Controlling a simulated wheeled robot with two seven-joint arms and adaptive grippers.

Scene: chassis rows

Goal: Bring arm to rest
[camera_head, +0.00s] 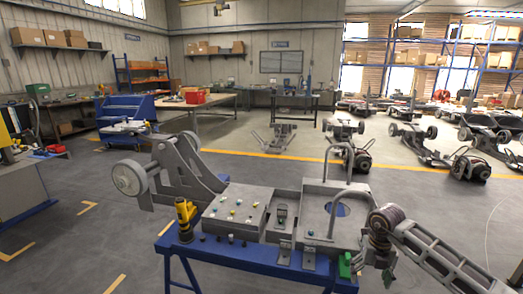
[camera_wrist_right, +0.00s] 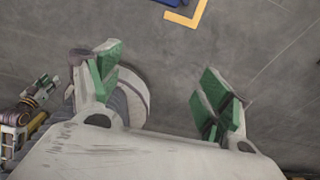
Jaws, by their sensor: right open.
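My right gripper (camera_head: 366,268) is low at the right end of the blue bench, its green finger pads just beside the edge. In the right wrist view my right gripper (camera_wrist_right: 160,85) is open, with its pads wide apart and bare floor between them. Nothing is held. A small arm end with purple rings and a greenish tip shows at the left edge of that view. It looks like my left gripper (camera_wrist_right: 42,90), too small to tell open from shut. No left arm shows in the head view.
The blue bench (camera_head: 262,258) bears a grey chassis (camera_head: 288,213) with a wheel at its left end. A yellow tool (camera_head: 185,217) stands at the bench's left. More chassis rows (camera_head: 410,140) stand behind right. Grey floor is free left of the bench.

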